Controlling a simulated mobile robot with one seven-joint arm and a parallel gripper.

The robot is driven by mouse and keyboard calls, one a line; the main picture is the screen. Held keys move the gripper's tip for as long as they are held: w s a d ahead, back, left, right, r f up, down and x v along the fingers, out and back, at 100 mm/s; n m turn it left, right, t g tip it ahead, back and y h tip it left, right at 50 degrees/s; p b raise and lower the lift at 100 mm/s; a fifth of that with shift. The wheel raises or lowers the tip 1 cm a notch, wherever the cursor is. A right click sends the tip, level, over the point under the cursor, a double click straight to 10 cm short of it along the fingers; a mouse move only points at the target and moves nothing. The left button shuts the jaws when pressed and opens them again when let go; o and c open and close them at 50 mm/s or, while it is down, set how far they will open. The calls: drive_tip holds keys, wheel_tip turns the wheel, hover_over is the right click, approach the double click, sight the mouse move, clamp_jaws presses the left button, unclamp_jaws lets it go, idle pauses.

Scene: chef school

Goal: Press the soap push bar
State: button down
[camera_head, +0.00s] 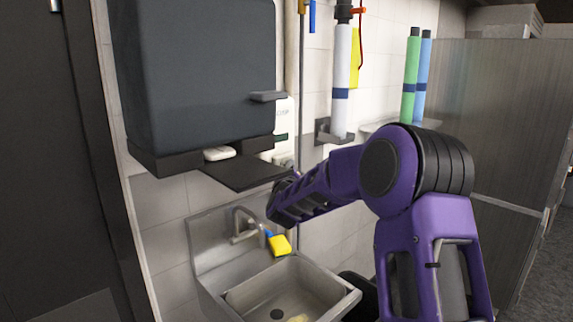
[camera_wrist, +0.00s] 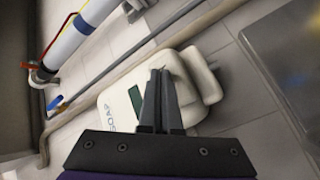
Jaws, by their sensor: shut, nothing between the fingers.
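The white soap dispenser (camera_wrist: 118,97), marked SOAP with a dark green window, fills the middle of the wrist view. Its pale push bar (camera_wrist: 203,75) sticks out at the right end of the body. In the head view the dispenser (camera_head: 283,118) is on the tiled wall, partly hidden by the dark cabinet. My gripper (camera_wrist: 160,73) is shut and empty. Its fingertips overlap the dispenser near the push bar's base in the wrist view; whether they touch is unclear. In the head view my arm's end is just below the dispenser, and the fingers are hard to make out.
A dark cabinet (camera_head: 195,70) with a shelf (camera_head: 245,172) juts out beside the dispenser. A steel sink (camera_head: 235,298) with a tap and a yellow sponge (camera_head: 280,245) is below. Blue-and-white (camera_head: 341,75) and green (camera_head: 410,75) tubes stand to the right.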

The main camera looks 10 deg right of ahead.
drive_tip(key=shift+w+a+r, duration=0.1)
drive_tip(key=shift+w+a, duration=0.25)
drive_tip(key=shift+w, duration=0.1)
idle(0.5)
drive_tip(key=shift+s+d, duration=0.1)
drive_tip(key=shift+s, duration=0.05)
drive_tip(key=shift+s+d+b, duration=0.55)
drive_tip(key=shift+s+d, duration=0.1)
drive_tip(key=shift+s, duration=0.3)
drive_tip(key=s+d+b, duration=0.1)
drive_tip(key=s, duration=0.1)
drive_tip(key=s+d+b, duration=0.1)
drive_tip(key=s+d, duration=0.1)
idle(0.4)
idle(0.5)
